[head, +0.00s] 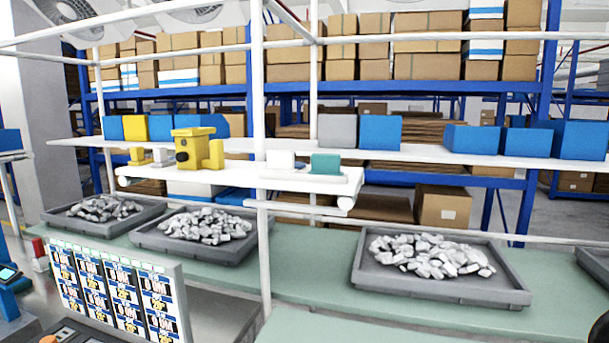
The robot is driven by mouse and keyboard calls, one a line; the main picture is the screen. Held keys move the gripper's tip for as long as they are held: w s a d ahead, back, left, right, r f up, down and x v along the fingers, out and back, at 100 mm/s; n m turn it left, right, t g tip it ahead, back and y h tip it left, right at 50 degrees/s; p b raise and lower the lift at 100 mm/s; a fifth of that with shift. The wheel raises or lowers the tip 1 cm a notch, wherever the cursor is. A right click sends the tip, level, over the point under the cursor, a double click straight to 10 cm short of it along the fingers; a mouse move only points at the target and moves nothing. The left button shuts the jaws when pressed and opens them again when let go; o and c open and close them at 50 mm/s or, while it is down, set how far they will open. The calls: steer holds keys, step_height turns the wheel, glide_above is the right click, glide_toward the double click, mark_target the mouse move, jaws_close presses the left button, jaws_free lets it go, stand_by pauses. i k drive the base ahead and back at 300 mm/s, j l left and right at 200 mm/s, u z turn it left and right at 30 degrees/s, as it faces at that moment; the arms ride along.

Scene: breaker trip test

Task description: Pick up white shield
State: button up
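No single piece can be surely told as the white shield. A small white block (280,159) stands on a narrow white shelf (245,182), left of a teal block (325,164). Loose white and grey pieces also lie heaped in grey trays on the green bench; their exact shapes are too small to tell. The right tray (440,292) holds one heap, the middle tray (205,247) another, and the left tray (60,222) a third. My gripper is not in view.
A white post (259,200) and rails cross in front of the bench. A yellow device (195,148) stands on the narrow shelf. A display panel (118,290) is at lower left. Blue bins (380,132) line the upper shelf. The green bench (310,265) is bare between the middle and right trays.

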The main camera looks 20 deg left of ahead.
mark_target(278, 161)
steer(key=u, duration=1.3)
